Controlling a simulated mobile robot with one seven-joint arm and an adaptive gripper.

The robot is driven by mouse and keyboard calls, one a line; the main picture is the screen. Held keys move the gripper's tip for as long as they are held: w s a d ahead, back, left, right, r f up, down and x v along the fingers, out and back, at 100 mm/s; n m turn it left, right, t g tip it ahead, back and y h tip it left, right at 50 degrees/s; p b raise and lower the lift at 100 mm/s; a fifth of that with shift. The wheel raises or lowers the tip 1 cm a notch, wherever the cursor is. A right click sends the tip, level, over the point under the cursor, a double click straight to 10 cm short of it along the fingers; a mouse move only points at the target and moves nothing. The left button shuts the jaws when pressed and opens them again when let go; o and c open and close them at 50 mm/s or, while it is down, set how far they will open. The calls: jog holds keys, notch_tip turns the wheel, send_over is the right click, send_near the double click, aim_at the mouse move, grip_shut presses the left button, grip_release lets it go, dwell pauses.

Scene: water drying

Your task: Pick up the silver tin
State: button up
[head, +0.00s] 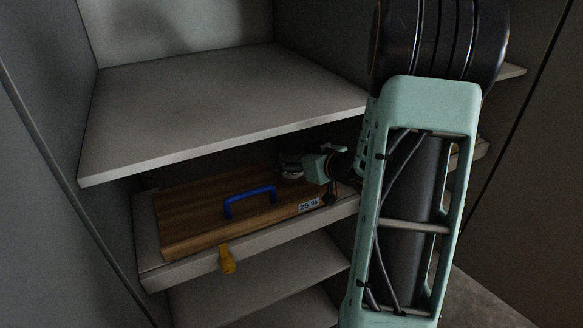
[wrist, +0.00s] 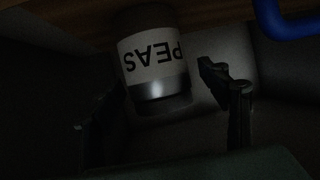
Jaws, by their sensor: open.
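The silver tin (wrist: 155,85) has a white label that reads PEAS, upside down in the wrist view. My gripper (wrist: 160,110) is open, with one dark finger to the left and one to the right of the tin's lower end. Whether either finger touches the tin is too dark to tell. The fingertips cannot be made out clearly there.
A wooden board or case (head: 190,215) with a blue handle (head: 250,198) lies on the middle shelf (head: 150,275), left of the tin. A yellow object (head: 227,260) hangs at the shelf's front edge. The upper shelf (head: 220,100) is bare and close above.

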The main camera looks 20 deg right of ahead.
jog(key=shift+w+f, duration=0.1)
jog(key=shift+w, duration=0.1)
jog(key=c, duration=1.6)
jog(key=shift+c, duration=0.5)
jog(key=shift+r, duration=0.2)
